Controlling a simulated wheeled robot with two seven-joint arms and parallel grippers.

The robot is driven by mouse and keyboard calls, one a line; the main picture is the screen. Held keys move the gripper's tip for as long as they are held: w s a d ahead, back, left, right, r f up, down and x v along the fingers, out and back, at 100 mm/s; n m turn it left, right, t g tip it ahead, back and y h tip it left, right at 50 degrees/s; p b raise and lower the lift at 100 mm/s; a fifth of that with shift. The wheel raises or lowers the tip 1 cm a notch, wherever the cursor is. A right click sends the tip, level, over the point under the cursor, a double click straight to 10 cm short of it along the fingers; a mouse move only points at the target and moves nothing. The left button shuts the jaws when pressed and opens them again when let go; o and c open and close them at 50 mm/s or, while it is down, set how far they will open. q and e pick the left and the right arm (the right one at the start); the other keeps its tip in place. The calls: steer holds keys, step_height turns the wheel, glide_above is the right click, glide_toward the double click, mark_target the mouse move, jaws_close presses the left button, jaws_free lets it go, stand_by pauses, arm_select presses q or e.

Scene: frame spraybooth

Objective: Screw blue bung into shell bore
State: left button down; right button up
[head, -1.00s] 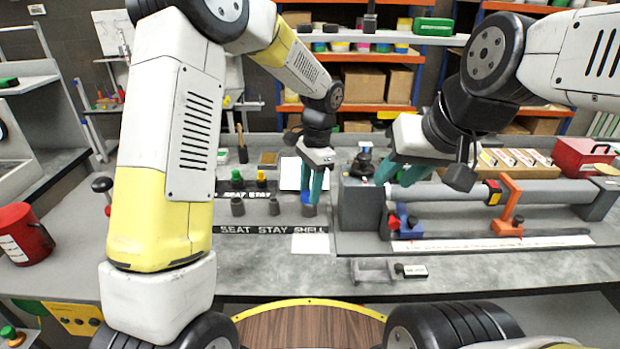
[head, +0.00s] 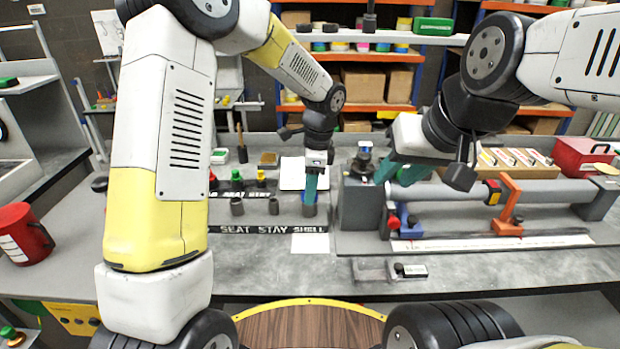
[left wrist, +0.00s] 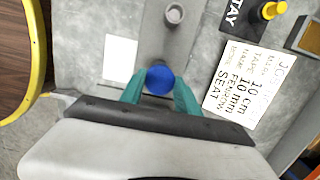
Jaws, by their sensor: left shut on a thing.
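My left gripper (head: 311,188) points down over the shell position at the right end of the row of grey sockets. It is shut on the blue bung (left wrist: 160,79), whose round top shows between the teal fingers in the left wrist view. In the head view the bung (head: 309,197) sits at the top of the shell (head: 309,210), mostly hidden by the fingers. I cannot tell how deep it is in the bore. My right gripper (head: 385,172) hangs near the grey block at the right; its fingertips are partly hidden and its opening is unclear.
A labelled strip (head: 270,230) runs in front. A grey block (head: 362,207) stands close on the right. The front bench is mostly clear.

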arm_select(q)
steer(key=m, duration=0.4)
steer(key=shift+a+t, duration=0.1)
steer(key=shift+t, duration=0.2)
steer(key=m, duration=0.2)
steer(key=shift+a+m, duration=0.1)
steer(key=shift+m, duration=1.2)
steer(key=m, duration=0.4)
steer(key=shift+m+t+h, duration=0.3)
steer(key=shift+h, duration=0.1)
steer(key=c, duration=1.1)
jaws_free()
